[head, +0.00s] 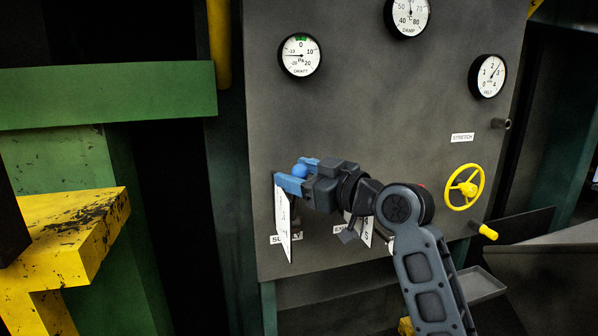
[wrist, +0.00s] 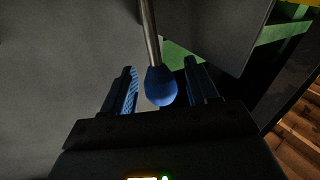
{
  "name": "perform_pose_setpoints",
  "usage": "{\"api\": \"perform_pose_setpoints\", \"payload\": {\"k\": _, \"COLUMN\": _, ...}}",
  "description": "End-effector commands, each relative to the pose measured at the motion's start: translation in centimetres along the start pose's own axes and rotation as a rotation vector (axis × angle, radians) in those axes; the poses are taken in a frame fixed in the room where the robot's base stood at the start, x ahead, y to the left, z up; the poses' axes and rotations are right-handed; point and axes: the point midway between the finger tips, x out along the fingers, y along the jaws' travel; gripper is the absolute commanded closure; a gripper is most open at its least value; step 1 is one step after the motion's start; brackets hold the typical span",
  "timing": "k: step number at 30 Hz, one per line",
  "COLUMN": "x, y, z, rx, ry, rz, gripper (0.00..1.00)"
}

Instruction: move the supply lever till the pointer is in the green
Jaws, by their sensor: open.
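The supply lever shows in the wrist view as a metal rod (wrist: 150,35) ending in a blue ball knob (wrist: 161,88). The knob (head: 300,171) also shows in the head view, beside the blue fingers. My gripper (head: 294,174) is open, with one finger on each side of the knob; whether either touches it I cannot tell. The draft gauge (head: 300,56) at the upper left of the panel has a small green band at the top, near 0. Its pointer lies to the left, near -10, outside the green. The SUPPLY label (head: 277,239) is partly hidden by a white plate.
The white plate (head: 284,222) stands out from the grey panel (head: 400,105) below my gripper. A second white plate (head: 362,229) is partly behind my arm. A yellow handwheel (head: 464,187) is at right, with two more gauges above. A yellow step (head: 75,240) is at left.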

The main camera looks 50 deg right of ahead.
Motion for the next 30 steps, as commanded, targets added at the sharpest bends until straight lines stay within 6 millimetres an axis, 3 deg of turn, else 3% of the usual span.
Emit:
{"api": "perform_pose_setpoints", "payload": {"k": 5, "x": 0.01, "y": -0.02, "z": 0.03, "rx": 0.000, "ry": 0.000, "rz": 0.000, "gripper": 0.41}}
{"api": "perform_pose_setpoints", "payload": {"k": 24, "x": -0.02, "y": -0.02, "z": 0.02, "rx": 0.000, "ry": 0.000, "rz": 0.000, "gripper": 1.00}}
{"api": "perform_pose_setpoints", "payload": {"k": 30, "x": -0.03, "y": -0.02, "z": 0.02, "rx": 0.000, "ry": 0.000, "rz": 0.000, "gripper": 1.00}}
